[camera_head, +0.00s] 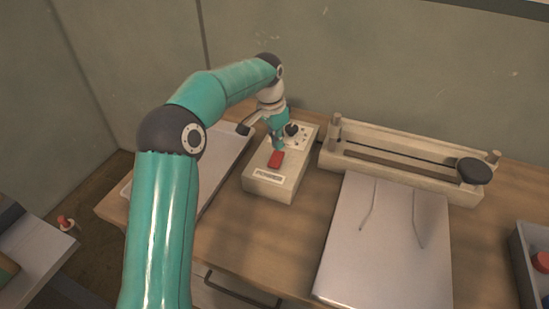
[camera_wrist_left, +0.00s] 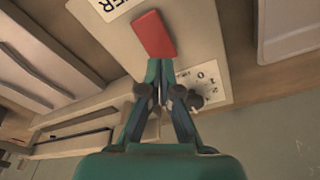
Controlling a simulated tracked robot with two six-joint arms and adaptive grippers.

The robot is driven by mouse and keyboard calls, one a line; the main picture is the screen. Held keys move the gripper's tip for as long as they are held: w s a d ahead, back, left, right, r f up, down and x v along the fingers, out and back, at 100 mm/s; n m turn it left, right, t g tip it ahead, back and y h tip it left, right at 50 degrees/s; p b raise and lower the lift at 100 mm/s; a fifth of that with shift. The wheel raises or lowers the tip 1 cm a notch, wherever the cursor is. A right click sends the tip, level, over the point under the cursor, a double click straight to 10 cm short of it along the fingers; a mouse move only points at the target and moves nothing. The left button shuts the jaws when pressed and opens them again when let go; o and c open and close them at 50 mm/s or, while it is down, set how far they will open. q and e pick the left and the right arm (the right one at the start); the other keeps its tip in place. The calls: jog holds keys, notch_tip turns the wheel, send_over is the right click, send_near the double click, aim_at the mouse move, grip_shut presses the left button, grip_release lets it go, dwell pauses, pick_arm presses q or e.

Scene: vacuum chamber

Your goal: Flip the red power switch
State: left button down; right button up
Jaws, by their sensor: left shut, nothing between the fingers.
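The red power switch (camera_head: 276,159) is a small red rocker on the top of a beige control box (camera_head: 266,187) with a label on its front part. It also shows in the left wrist view (camera_wrist_left: 154,35), just beyond the fingertips. My left gripper (camera_head: 278,145) is shut and empty, with its tips right at the far edge of the switch. In the left wrist view the gripper (camera_wrist_left: 160,66) points at the switch's near edge; I cannot tell whether it touches. My right gripper is not in view.
A dark knob (camera_head: 291,129) with a dial sits behind the switch. A beige device with a sliding black knob (camera_head: 473,171) stands to the right. A white plate (camera_head: 385,260) with two thin rods lies before it. A grey bin (camera_head: 528,265) is at the right edge.

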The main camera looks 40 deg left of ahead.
aim_at(278, 155)
pick_arm(q)
jog(key=shift+f+b, duration=1)
jog(key=shift+f, duration=0.7)
dwell(0.6)
notch_tip(278, 155, up, 7)
jog(key=p, duration=0.7)
jog(key=shift+r, duration=0.15)
dwell(0.4)
